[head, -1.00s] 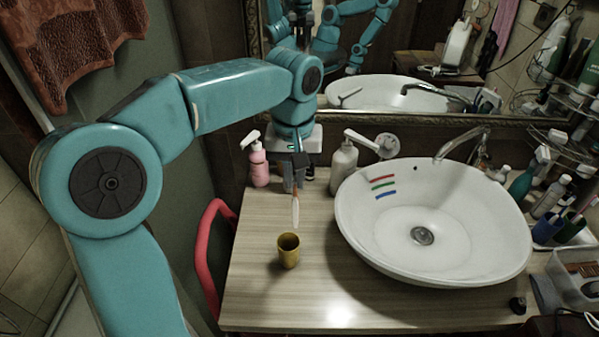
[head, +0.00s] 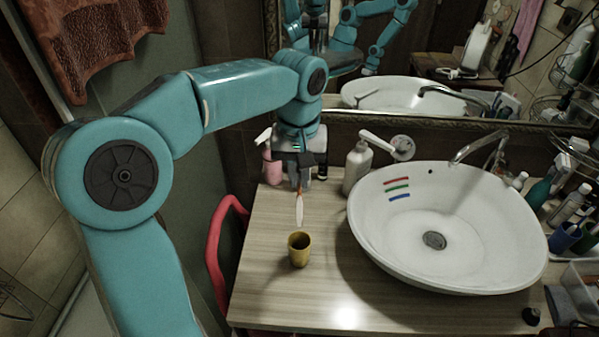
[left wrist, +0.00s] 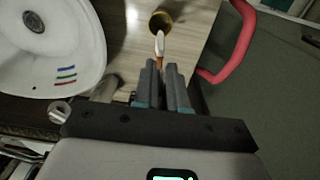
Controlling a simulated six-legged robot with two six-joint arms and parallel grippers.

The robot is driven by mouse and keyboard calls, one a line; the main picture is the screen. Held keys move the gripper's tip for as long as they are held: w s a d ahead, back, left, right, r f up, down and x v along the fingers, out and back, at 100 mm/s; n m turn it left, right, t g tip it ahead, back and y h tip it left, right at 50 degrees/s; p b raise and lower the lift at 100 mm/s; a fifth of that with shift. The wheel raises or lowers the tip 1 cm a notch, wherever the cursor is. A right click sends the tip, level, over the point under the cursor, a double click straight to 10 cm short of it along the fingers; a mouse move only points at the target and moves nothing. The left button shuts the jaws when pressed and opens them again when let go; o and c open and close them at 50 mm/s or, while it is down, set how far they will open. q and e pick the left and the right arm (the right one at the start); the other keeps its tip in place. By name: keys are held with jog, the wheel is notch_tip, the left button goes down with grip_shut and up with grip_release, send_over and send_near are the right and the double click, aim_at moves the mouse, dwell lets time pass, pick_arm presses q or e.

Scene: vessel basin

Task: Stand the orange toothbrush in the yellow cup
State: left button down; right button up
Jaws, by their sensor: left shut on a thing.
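The yellow cup (head: 299,252) stands upright and open on the wooden counter. It also shows at the top of the left wrist view (left wrist: 160,20). My left gripper (head: 299,184) is shut on the orange toothbrush (head: 299,210), and its fingers (left wrist: 168,64) show closed around it in the left wrist view. The toothbrush hangs nearly upright, orange near the jaws and whitish at its lower end. In the head view that end appears just above the cup's rim; the exact gap is hard to judge. My right gripper is not in view, apart from arm reflections in the mirror.
A white basin (head: 450,275) with a faucet (head: 480,145) stands right of the cup. A pink pump bottle (head: 268,165) and a white pump bottle (head: 357,165) flank my gripper. A red curved bar (head: 215,255) runs along the counter's left edge. The counter front (head: 270,300) is clear.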

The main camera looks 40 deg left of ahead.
pick_arm(q)
notch_tip(320, 180, down, 4)
jog(key=b, duration=0.3)
jog(key=shift+f, duration=0.15)
jog(key=shift+f+b, duration=2.6)
jog(key=shift+f, duration=0.75)
jog(key=c, duration=1.1)
grip_release()
